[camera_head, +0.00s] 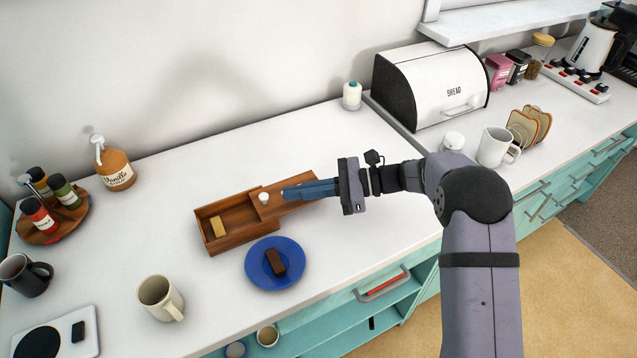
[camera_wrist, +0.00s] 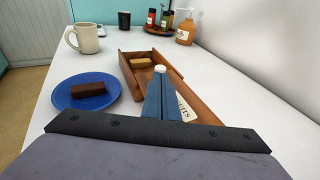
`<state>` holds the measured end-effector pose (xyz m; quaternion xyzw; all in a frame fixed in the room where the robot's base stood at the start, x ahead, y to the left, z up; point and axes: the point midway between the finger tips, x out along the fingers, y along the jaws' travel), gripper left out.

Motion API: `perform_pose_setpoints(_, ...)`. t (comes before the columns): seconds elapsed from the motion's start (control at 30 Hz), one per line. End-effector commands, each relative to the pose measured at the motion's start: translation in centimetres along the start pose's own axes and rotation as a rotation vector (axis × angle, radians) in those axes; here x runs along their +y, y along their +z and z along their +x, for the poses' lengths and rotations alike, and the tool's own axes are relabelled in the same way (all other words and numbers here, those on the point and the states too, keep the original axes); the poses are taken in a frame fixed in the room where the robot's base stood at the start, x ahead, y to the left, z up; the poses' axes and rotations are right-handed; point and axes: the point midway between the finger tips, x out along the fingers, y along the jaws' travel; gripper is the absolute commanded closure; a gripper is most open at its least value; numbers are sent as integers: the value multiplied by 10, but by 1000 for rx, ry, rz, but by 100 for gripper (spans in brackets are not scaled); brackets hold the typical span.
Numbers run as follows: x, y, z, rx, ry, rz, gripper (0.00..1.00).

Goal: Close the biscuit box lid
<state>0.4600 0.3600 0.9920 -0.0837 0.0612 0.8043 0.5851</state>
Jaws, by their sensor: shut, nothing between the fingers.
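The wooden biscuit box (camera_head: 238,240) sits on the counter, its left part open with a pale biscuit (camera_head: 218,227) inside; the box also shows in the wrist view (camera_wrist: 128,73). Its sliding wooden lid (camera_head: 296,204) is drawn out to the right, and carries a white knob (camera_head: 264,197) near its left end. Part of the lid's lettering shows in the wrist view (camera_wrist: 188,110). My gripper (camera_head: 286,193) is shut and empty, its blue fingers over the lid just right of the knob. In the wrist view the fingertips (camera_wrist: 160,78) overlap the knob's base; I cannot tell whether they touch.
A blue plate (camera_head: 255,278) with a dark bar (camera_head: 275,262) lies close in front of the box. A cream mug (camera_head: 160,297) stands to the left. A syrup bottle (camera_head: 116,171) and a bread bin (camera_head: 435,85) stand at the back. Counter behind the box is clear.

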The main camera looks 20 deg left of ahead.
Motion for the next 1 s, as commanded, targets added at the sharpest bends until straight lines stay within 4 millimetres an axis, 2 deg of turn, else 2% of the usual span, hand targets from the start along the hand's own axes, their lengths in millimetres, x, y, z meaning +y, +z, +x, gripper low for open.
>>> perform_pose_setpoints(0.1,0,2,16,1,2,1,100)
perform_pose_setpoints(0.3,0,1,30,0,0,-1,100)
perform_pose_setpoints(0.8,1,1,36,0,1,-1,100)
perform_pose_setpoints(0.87,4,2,41,-1,2,0,100)
perform_pose_setpoints(1.0,19,9,70,-2,6,0,100)
